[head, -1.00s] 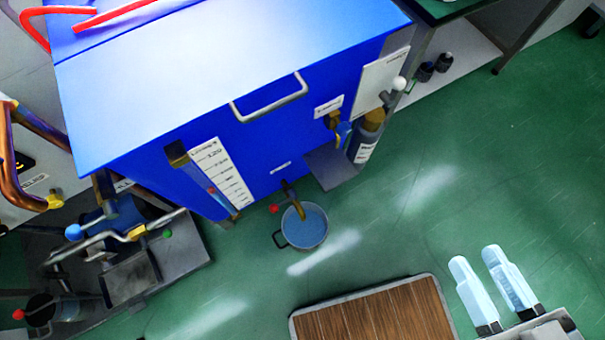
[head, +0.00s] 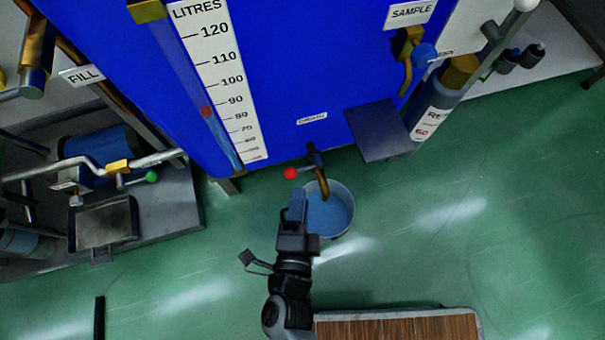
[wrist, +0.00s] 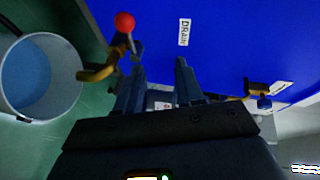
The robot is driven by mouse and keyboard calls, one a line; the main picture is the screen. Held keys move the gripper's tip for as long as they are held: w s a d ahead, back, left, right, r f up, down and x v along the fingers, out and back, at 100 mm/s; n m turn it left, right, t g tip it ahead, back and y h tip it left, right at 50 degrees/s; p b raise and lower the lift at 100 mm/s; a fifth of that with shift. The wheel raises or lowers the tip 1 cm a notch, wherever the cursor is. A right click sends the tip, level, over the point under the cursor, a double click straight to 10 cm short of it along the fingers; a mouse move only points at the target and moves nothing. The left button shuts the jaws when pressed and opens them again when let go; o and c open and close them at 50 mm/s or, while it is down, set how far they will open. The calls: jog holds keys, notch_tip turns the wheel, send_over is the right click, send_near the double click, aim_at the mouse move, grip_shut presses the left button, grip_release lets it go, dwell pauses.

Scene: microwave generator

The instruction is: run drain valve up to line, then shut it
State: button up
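The drain valve (head: 318,175) is a brass tap with a red-balled lever (head: 291,174) at the foot of the blue tank, beside the DRAIN label (head: 312,118). Its lever points left in the head view. In the wrist view, its red ball (wrist: 124,22) is at upper left. A bucket (head: 350,215) holding blue liquid is under the spout; I cannot make out a line or stream. My gripper (head: 298,197) is just in front of the valve. In the wrist view, my gripper (wrist: 160,60) is open and empty, with the valve beside its left finger.
The litre scale (head: 222,80) has a red marker (head: 206,112) between about 80 and 90. A sample tap (head: 408,55) and shelf (head: 384,130) are to the right. A wooden-topped platform (head: 400,325) is at the bottom. Open green floor lies right of the bucket.

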jog(key=m+b, duration=0.1)
jog(key=b, duration=0.1)
send_near(299, 170)
jog(key=w+f, duration=0.1)
jog(key=w, duration=0.1)
jog(key=shift+d+b+x, duration=0.15)
jog(key=shift+b+x, duration=0.4)
jog(key=shift+x, duration=1.5)
jog(key=shift+d+b+x, duration=0.1)
jog(key=shift+b+x, duration=0.45)
jog(key=shift+x, duration=1.5)
jog(key=shift+c, duration=0.3)
jog(key=c, duration=0.6)
jog(key=shift+a, duration=0.15)
grip_shut()
